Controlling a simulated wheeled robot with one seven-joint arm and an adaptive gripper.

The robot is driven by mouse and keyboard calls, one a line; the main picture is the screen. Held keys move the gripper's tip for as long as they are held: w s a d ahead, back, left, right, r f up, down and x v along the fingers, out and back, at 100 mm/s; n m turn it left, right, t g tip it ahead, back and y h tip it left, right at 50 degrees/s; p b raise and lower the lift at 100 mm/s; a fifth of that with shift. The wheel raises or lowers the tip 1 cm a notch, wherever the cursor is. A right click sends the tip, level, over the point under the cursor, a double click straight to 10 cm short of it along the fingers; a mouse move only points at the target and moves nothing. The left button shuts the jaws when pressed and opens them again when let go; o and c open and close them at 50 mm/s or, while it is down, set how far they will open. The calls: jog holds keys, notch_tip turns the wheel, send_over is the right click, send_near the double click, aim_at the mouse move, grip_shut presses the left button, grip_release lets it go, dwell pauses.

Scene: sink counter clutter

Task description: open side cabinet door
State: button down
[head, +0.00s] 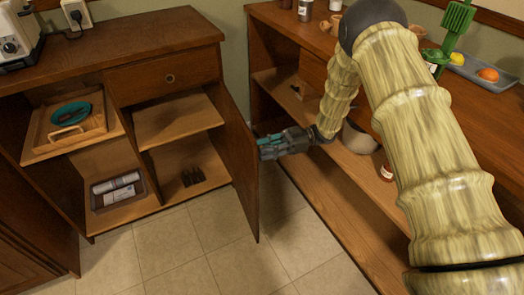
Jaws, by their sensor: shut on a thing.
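The side cabinet door (237,160) stands swung out from the left wooden cabinet (112,130), seen nearly edge-on, with the shelves behind it exposed. My gripper (262,147) reaches in from the right and is shut on the door at its outer face, about mid-height near the free edge. The fingers hide the exact spot they hold, and no handle shows there. My arm comes from the right side of the picture.
The open shelves hold a tray (77,132) with a teal item, a dark bin (118,190) and small dark items (193,177). A second shelf unit (330,200) stands close to the right. Tiled floor (190,255) is clear in front.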

jog(key=shift+d, duration=0.1)
jog(key=c, duration=1.1)
grip_release()
jog(key=shift+s, duration=0.1)
jog(key=shift+d, duration=0.1)
